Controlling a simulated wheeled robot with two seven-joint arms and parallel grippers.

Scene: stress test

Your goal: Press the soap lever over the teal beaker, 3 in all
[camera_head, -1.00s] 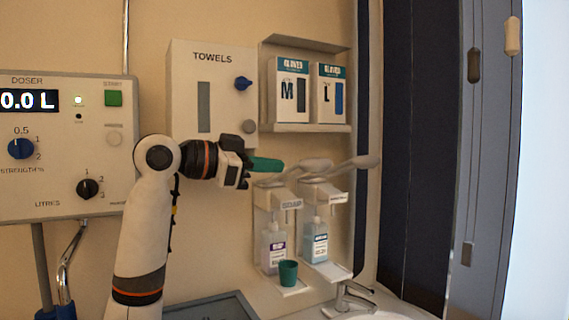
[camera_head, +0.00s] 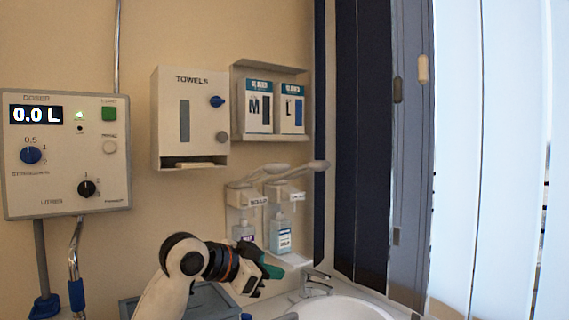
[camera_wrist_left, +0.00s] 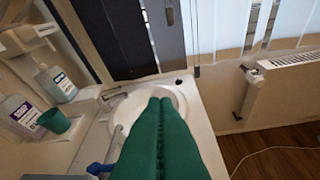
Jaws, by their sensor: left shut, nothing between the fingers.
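In the head view the soap dispenser (camera_head: 241,198) hangs on the wall with its pale lever (camera_head: 268,170) above it, and a bottle with a purple label (camera_head: 243,233) sits in it. My left gripper (camera_head: 298,262) has green fingers and is low in front of the dispensers, below and clear of the lever. It hides the beaker in the head view. In the left wrist view the teal beaker (camera_wrist_left: 54,121) stands upright beside the purple-labelled bottle, and my shut, empty fingers (camera_wrist_left: 160,104) are to its right, apart from it. My right gripper is not in view.
A second dispenser with a blue-labelled bottle (camera_head: 281,235) and its own lever (camera_head: 308,167) hangs directly to the right. A tap (camera_head: 316,282) and white basin (camera_head: 340,308) lie to the right. A towel box (camera_head: 188,118), glove shelf (camera_head: 268,137) and doser panel (camera_head: 66,155) are on the wall.

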